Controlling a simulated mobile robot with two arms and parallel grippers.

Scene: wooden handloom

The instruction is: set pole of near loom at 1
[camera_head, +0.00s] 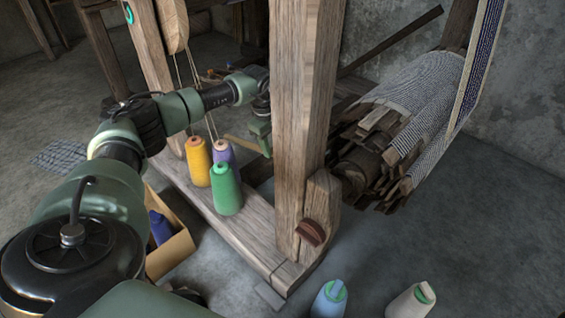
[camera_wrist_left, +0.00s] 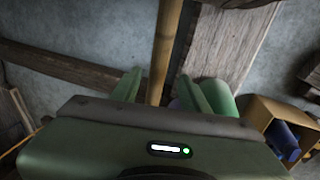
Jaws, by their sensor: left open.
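My left gripper (camera_head: 261,132) is behind the near wooden post, which partly hides it. In the left wrist view its two green fingers (camera_wrist_left: 160,86) are spread apart. A tan wooden pole (camera_wrist_left: 165,45) runs up the picture in line with the gap between them. I cannot tell whether the fingers touch it. In the head view a short piece of a tan pole (camera_head: 241,144) shows to the left of the gripper, low behind the post. No number marks are readable. My right gripper is not in view.
The loom's thick post (camera_head: 302,110) stands close to my left arm. Yellow (camera_head: 198,162), purple and green (camera_head: 226,190) thread cones stand on the base beam. A cardboard box (camera_head: 170,250) is beside it. Striped cloth (camera_head: 425,90) hangs at the right. Two cones stand front right.

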